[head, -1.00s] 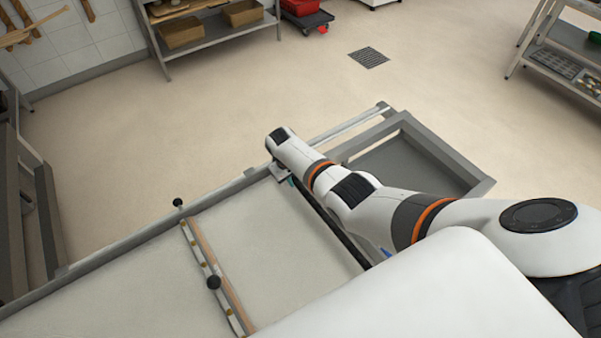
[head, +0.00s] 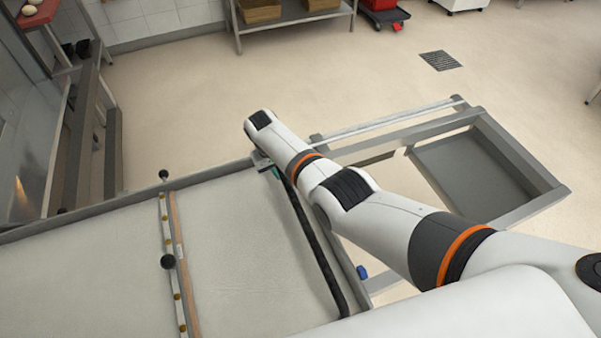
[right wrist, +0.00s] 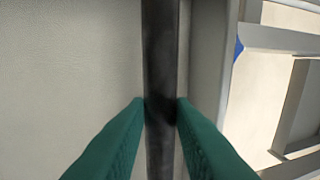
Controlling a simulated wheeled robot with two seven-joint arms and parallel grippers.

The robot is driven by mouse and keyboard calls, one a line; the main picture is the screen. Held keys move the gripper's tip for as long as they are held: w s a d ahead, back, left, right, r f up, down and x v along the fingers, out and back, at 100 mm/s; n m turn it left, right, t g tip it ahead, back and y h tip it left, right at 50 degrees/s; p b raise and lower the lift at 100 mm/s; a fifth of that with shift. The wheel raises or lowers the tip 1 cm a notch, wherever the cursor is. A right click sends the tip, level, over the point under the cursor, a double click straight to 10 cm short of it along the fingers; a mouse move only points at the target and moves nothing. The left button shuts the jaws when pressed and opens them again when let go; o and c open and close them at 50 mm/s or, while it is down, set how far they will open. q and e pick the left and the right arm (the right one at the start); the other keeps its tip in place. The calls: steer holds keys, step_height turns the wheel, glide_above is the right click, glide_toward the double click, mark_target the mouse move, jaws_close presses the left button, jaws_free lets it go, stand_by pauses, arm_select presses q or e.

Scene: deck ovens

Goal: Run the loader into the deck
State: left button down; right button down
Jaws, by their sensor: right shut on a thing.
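The loader (head: 235,265) is a flat, pale cloth-covered bed in a grey frame, filling the lower left of the head view. A dark bar (head: 315,245) runs across its right end. My right gripper (head: 268,166) is at the bar's far end, mostly hidden by its own arm. In the right wrist view its green fingers (right wrist: 160,105) are shut on the dark bar (right wrist: 160,45), one on each side. The deck oven (head: 25,150) stands at the left edge, and its opening cannot be made out clearly. My left gripper is out of view.
The grey stand frame (head: 520,165) with a lower shelf extends right of the bed. A shelf rack (head: 290,18) and red cart (head: 383,15) stand at the back. The floor (head: 190,110) between is clear.

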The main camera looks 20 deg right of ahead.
steer(key=shift+s+a+b, duration=0.2)
steer(key=shift+a+b, duration=0.3)
steer(key=shift+a, duration=1.9)
steer(key=c, duration=1.3)
jaws_free()
steer(key=shift+o, duration=0.2)
steer(key=shift+r, duration=0.3)
step_height(320, 180, up, 11)
steer(key=a+p, duration=0.2)
steer(key=shift+a+r, duration=0.15)
